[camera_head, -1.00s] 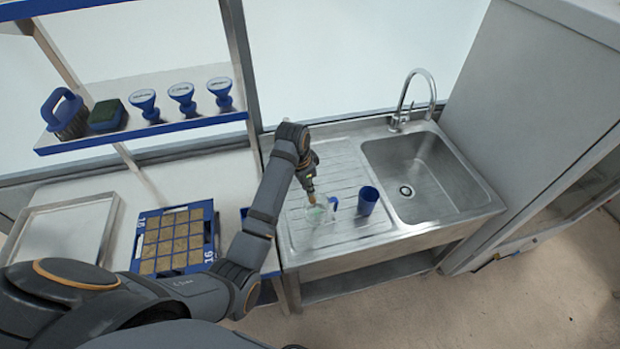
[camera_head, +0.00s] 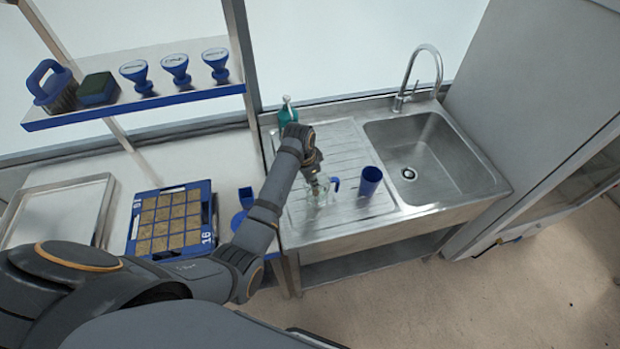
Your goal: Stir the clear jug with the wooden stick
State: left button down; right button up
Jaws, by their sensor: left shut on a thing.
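The clear jug (camera_head: 318,198) stands on the ribbed steel drainboard (camera_head: 350,147), left of the blue cup. Its blue handle (camera_head: 335,185) points right. My left gripper (camera_head: 316,182) is directly above the jug, pointing down at its mouth. It is shut on a thin thing, which I take for the wooden stick; the stick is mostly hidden by the gripper and the jug, and how deep it reaches cannot be told. My right gripper is not in view.
A blue cup (camera_head: 370,181) stands close right of the jug. The sink basin (camera_head: 425,160) and tap lie further right. A teal bottle (camera_head: 287,114) stands behind my arm. A blue seed tray (camera_head: 172,222) and a metal tray (camera_head: 60,212) sit on the left bench.

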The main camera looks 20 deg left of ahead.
pick_arm(q)
jog(key=shift+b+x, duration=0.55)
jog(key=shift+x, duration=0.85)
